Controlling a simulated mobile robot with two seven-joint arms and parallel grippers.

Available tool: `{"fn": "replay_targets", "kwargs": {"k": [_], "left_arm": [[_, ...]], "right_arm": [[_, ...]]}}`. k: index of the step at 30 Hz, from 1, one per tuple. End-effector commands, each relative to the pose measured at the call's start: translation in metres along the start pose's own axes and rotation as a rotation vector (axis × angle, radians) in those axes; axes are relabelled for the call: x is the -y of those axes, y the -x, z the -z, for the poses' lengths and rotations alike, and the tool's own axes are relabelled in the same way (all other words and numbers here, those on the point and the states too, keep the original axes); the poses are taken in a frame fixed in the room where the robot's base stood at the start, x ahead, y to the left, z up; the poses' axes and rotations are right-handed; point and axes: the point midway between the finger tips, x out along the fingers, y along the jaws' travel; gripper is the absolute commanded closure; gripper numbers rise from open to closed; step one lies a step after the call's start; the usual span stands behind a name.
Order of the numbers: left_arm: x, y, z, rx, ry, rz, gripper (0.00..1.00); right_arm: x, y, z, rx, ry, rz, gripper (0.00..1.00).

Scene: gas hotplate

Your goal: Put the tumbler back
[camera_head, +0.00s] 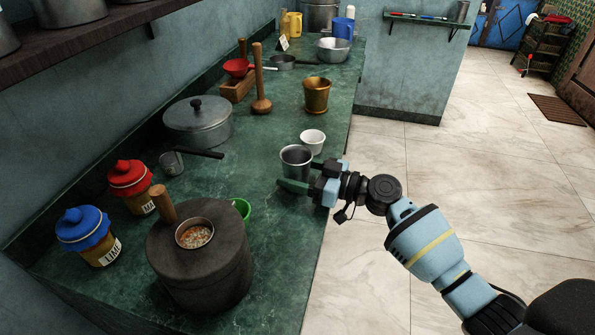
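A steel tumbler (296,163) is upright at the right edge of the green counter, its open mouth upward. My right gripper (304,176) reaches in from the right at the tumbler. One green finger lies across the near side of the tumbler's lower part; the other finger is mostly hidden behind it. I cannot tell whether the fingers press on the tumbler, or whether its base touches the counter. My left gripper is not in view.
A white cup (313,141) stands just behind the tumbler, with a brass pot (317,95) farther back. A wall shelf (425,19) holds a metal cup.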

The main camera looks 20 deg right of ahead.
Motion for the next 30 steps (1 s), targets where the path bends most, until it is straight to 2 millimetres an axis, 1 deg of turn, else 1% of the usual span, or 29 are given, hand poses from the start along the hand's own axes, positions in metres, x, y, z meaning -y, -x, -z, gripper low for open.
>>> {"fn": "replay_targets", "kwargs": {"k": [8, 14, 19, 24, 30], "left_arm": [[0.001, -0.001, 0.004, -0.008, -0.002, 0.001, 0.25], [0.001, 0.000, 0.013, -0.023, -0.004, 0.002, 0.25], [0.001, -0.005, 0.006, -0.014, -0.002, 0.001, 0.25], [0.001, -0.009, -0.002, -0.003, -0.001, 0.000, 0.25], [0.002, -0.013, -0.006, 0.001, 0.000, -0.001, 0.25]], "right_arm": [[0.000, 0.000, 0.001, 0.000, 0.001, 0.000, 0.24], [0.000, 0.001, 0.006, -0.001, 0.002, -0.001, 0.24], [0.000, 0.031, 0.000, 0.003, 0.001, -0.001, 0.24], [0.000, 0.067, 0.000, 0.004, 0.002, -0.002, 0.24], [0.000, 0.100, 0.001, 0.002, 0.000, -0.002, 0.24]]}}
